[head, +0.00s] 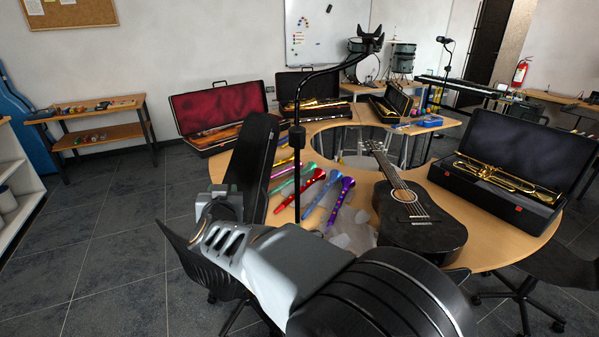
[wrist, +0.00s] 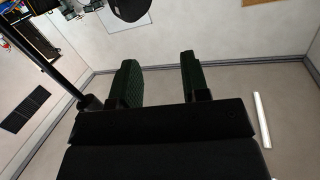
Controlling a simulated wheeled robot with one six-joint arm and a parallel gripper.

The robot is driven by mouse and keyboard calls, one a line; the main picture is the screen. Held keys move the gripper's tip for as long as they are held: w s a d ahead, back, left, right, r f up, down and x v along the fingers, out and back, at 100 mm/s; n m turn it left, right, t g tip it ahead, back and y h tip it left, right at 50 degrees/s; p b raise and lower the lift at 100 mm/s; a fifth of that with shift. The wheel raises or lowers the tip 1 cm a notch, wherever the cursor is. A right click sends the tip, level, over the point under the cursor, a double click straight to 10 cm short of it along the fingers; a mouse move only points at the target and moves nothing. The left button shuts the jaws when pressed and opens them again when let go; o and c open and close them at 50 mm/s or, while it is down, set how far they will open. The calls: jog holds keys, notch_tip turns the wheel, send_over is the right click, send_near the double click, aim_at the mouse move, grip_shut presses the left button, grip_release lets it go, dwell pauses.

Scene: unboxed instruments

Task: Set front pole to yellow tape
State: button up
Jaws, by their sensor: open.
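A thin black pole (head: 298,178) stands upright in front of the tables in the head view. It has a collar partway up and a bent neck ending in a dark forked head (head: 370,42). A dark pole (wrist: 45,62) also crosses the upper left of the wrist view, left of my gripper (wrist: 155,78). The gripper is open, its two dark green pads apart with nothing between them. In the head view my wrist is left of the pole; the fingertips cannot be made out. I cannot pick out yellow tape on the pole.
A black guitar (head: 420,228), several coloured recorders (head: 340,200) and a trumpet in an open case (head: 512,178) lie on the curved table (head: 530,243). A dark upright case (head: 252,160) stands close behind my wrist. A chair (head: 207,268) is at left; floor further left is clear.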

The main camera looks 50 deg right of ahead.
aim_at(296, 173)
jog(key=s+d+m+g+h, duration=0.7)
jog(key=s+d+g+h, duration=0.1)
jog(key=d+g, duration=0.15)
jog(key=x, duration=1.3)
jog(key=shift+f, duration=0.4)
grip_shut()
